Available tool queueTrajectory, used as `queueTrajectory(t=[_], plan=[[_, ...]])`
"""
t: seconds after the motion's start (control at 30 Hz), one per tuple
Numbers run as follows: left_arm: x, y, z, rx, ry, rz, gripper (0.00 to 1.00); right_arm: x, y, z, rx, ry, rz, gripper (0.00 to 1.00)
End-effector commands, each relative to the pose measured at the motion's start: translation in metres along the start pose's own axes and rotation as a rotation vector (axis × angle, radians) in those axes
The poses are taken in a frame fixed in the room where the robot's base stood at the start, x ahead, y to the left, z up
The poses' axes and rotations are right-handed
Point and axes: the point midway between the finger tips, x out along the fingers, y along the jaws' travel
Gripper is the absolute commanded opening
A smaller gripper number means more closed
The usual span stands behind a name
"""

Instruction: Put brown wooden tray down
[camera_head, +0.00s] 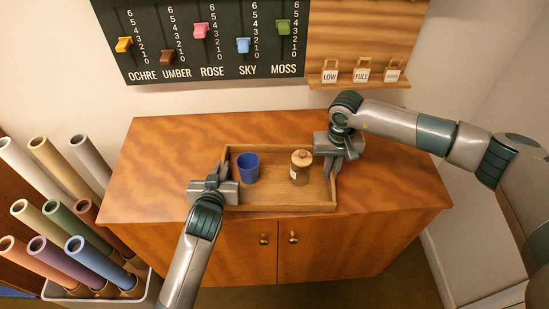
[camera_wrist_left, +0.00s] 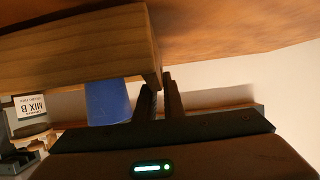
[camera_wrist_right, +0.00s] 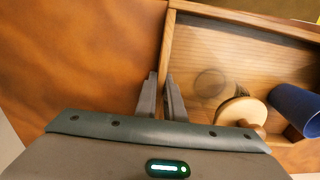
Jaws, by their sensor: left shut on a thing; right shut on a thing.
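The brown wooden tray (camera_head: 280,208) is level at the front of the cabinet top, low over it or on it; I cannot tell which. It also shows in the left wrist view (camera_wrist_left: 70,45) and the right wrist view (camera_wrist_right: 215,55). A blue cup (camera_head: 248,168) and a lidded jar labelled MIX B (camera_head: 300,168) stand upright in it. My left gripper (camera_head: 223,174) is shut on the tray's left wall. My right gripper (camera_head: 334,168) is shut on its right wall.
The wooden cabinet top (camera_head: 160,165) is clear on both sides of the tray. A bin (camera_head: 55,292) of coloured rolls stands at the left. A slider board (camera_head: 205,40) and a small shelf (camera_head: 360,83) with tagged blocks are on the wall behind.

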Motion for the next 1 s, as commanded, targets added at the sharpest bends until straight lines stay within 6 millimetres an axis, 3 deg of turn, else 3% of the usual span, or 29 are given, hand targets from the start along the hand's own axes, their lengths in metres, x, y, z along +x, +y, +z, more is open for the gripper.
queueTrajectory(t=[0.13, 0.23, 0.67, 1.0], plan=[[0.003, 0.0, 0.007, 0.0, 0.002, 0.0, 0.0, 0.008, 0.0, -0.001, 0.001, 0.002, -0.001, 0.0], [0.003, 0.0, 0.006, 0.0, -0.001, 0.0, 0.27, 0.006, 0.0, 0.0, 0.0, 0.001, 0.0, 0.27], [-0.001, 0.0, 0.007, 0.0, -0.001, 0.0, 0.27, 0.006, 0.0, 0.0, 0.0, 0.0, 0.0, 0.27], [-0.042, 0.0, 0.007, -0.001, -0.002, 0.0, 0.27, 0.006, 0.0, 0.0, 0.0, 0.0, 0.0, 0.27]])
